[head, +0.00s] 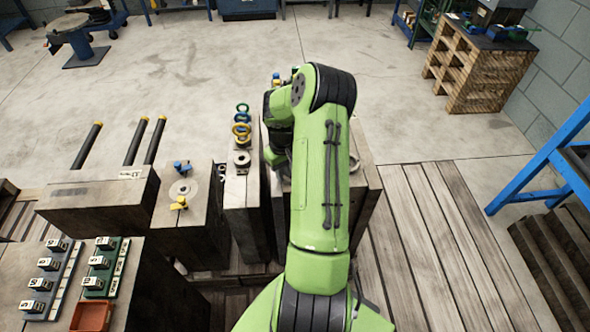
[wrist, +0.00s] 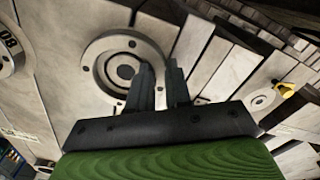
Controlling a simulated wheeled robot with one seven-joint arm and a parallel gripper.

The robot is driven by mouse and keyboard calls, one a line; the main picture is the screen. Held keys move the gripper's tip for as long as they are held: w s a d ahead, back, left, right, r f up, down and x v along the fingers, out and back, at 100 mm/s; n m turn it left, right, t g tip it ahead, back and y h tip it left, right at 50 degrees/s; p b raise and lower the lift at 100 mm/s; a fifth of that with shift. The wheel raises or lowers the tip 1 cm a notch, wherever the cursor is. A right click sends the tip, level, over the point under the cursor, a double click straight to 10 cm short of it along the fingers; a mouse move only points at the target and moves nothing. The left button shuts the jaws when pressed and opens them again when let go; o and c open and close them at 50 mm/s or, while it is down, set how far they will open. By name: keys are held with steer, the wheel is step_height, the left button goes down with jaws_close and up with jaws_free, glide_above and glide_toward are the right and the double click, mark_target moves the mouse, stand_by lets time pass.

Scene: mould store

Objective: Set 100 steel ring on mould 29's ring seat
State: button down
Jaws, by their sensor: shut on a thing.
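In the wrist view my gripper (wrist: 160,72) has its two dark fingers set across the right-hand wall of a wide grey steel ring (wrist: 98,48), one inside and one outside. No size number is readable on it. It lies over or just above a pale mould face (wrist: 75,25), with a round dark-centred recess inside it; I cannot tell whether it touches. In the head view my green arm hides the gripper; part of a grey round piece (head: 354,162) shows at the arm's right on the rightmost mould (head: 369,178). Mould 29's number is not readable.
A disc marked 08 or 80 (wrist: 8,52) is at the wrist view's left edge. Left of my arm, a narrow block (head: 238,200) carries green, blue and yellow rings (head: 242,118). Another mould (head: 168,212) has yellow and blue fittings. Slatted decking (head: 440,240) is clear.

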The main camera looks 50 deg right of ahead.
steer(key=shift+r, duration=0.1)
steer(key=shift+r+p, duration=1)
steer(key=shift+r, duration=0.3)
steer(key=shift+w, duration=0.1)
